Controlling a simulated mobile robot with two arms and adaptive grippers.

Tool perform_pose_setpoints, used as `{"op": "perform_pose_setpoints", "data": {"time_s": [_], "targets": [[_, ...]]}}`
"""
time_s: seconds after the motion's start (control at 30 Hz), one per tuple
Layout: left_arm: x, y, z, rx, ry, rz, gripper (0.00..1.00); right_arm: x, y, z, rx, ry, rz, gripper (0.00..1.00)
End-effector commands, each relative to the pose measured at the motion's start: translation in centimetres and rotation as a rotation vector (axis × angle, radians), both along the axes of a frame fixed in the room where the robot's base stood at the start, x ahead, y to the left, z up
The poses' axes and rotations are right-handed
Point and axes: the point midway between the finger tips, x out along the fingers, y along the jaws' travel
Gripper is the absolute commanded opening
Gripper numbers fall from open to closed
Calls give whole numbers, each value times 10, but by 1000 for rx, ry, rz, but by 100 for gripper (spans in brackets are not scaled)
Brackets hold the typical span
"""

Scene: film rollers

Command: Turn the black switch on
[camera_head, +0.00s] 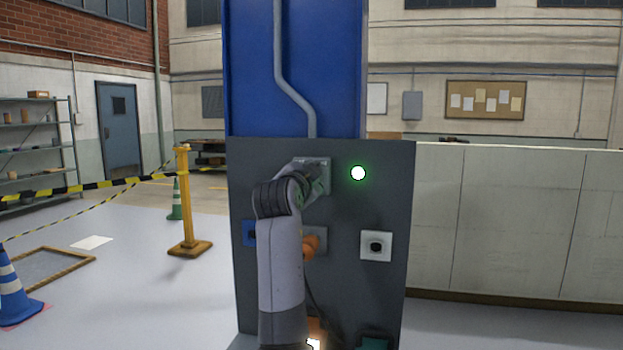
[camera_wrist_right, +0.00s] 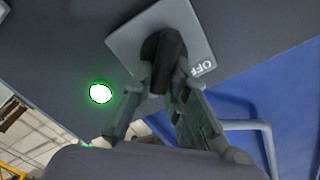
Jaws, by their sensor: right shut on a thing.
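The black switch (camera_wrist_right: 163,52) is a dark rotary handle on a light grey plate (camera_wrist_right: 122,40) marked OFF. The plate also shows high on the dark panel (camera_head: 388,205) in the head view. My right gripper (camera_wrist_right: 163,80) has its two fingers on either side of the handle and is shut on it. In the head view my right arm hides the handle and most of the gripper. A round lamp (camera_head: 358,173) right of the plate glows with a green rim, and it also shows in the wrist view (camera_wrist_right: 100,93). My left gripper is not in view.
Lower on the panel are a white plate with a black knob (camera_head: 376,246), an orange knob (camera_head: 311,246) and a blue fitting (camera_head: 249,233), partly behind my arm. A yellow post (camera_head: 186,205) with striped tape stands left. The floor between is clear.

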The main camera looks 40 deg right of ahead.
Motion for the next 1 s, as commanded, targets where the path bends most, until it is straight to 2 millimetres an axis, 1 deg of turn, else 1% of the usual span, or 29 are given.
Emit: {"op": "perform_pose_setpoints", "data": {"time_s": [0.03, 0.47, 0.5, 0.7, 0.8, 1.0], "targets": [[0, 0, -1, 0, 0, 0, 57, 0, 0, -2, 8, -1, 1, 0], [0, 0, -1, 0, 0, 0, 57, 0, 0, -2, 15, -10, 1, 0], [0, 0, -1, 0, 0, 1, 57, 0, 0, -2, 15, -10, 1, 15], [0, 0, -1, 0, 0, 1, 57, 0, 0, -2, 13, -10, 0, 29], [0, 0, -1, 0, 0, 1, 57, 0, 0, -1, 11, -11, 0, 35], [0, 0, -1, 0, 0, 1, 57, 0, 0, 0, 11, -12, -1, 35]]}}
